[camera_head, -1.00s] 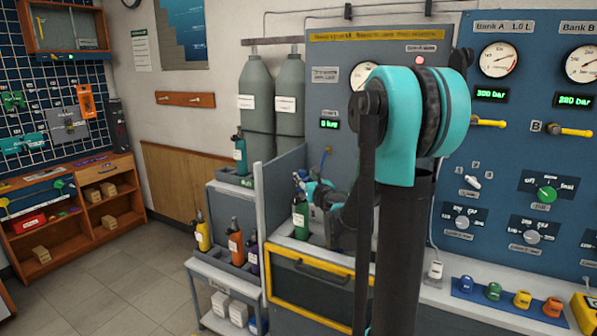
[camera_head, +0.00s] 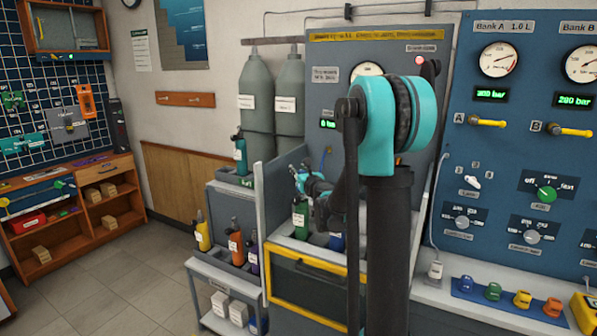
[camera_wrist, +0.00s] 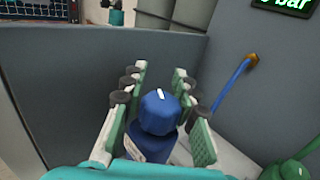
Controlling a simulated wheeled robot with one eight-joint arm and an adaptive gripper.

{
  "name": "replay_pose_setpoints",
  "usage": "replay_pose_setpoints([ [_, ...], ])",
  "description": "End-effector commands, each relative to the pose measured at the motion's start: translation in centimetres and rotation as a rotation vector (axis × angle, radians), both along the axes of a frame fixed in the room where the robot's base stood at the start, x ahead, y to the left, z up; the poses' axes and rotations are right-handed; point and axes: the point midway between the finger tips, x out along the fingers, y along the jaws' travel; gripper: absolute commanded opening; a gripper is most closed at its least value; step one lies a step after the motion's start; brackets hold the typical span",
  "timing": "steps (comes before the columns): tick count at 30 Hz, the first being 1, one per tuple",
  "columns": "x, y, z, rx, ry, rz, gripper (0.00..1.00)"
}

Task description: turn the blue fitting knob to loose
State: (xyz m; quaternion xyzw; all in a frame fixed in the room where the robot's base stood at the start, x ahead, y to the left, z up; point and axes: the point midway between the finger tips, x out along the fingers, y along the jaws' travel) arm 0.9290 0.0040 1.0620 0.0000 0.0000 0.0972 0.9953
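The blue fitting knob (camera_wrist: 160,114) is the faceted top of a blue bottle (camera_wrist: 150,142) in the wrist view. A short white mark on it points up and slightly left. My gripper (camera_wrist: 160,75) is open, with its fingers on both sides of the knob. A gap shows on the left, and a narrower one on the right; I cannot tell if any pad touches.
A blue hose (camera_wrist: 230,88) hangs from a brass fitting. A grey side wall (camera_wrist: 70,85) borders the bay.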

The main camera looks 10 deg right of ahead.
Motion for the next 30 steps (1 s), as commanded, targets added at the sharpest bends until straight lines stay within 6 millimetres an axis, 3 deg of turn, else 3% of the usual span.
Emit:
replay_pose_setpoints([
  [1, -0.01, 0.00, 0.00, 0.000, 0.000, 0.000, 0.19],
  [6, -0.01, 0.00, 0.00, 0.000, 0.000, 0.000, 0.00],
  [20, -0.02, 0.00, 0.00, 0.000, 0.000, 0.014, 0.00],
  [30, -0.14, 0.46, -0.02, 0.000, 0.000, 0.182, 0.00],
])
